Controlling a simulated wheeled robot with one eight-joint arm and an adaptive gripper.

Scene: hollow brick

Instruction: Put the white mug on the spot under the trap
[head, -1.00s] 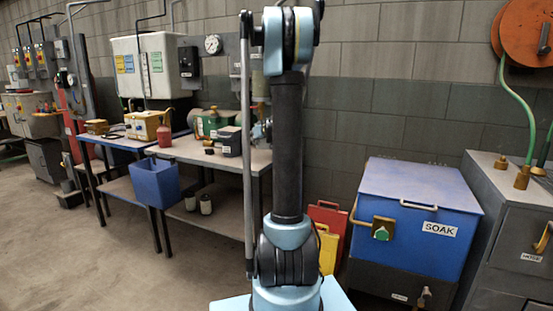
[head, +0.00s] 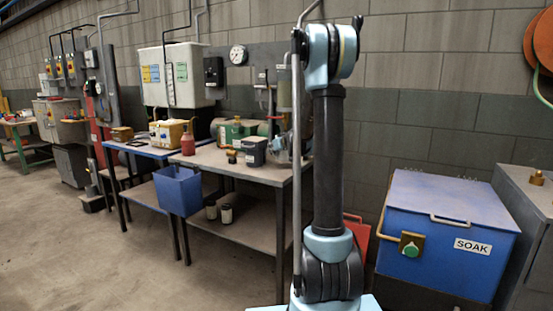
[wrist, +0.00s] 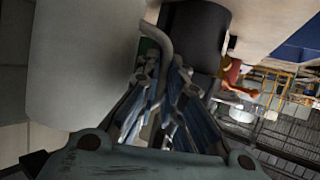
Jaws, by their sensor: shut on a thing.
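In the wrist view, my gripper (wrist: 160,115) is shut on the thin curved handle of a pale mug. The mug's body (wrist: 85,65) is large and close at the left, cut off by the top of the picture, and looks greyish white in the shade. Its mouth and any contents cannot be made out. The fingers hide the lower part of the handle.
A grey workbench (head: 262,168) holds a red bottle (head: 187,143), a green box and small containers. A blue bin (head: 178,190) hangs at its front. A blue SOAK chest (head: 440,195) stands at right by the block wall. The floor at left (head: 60,250) is clear.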

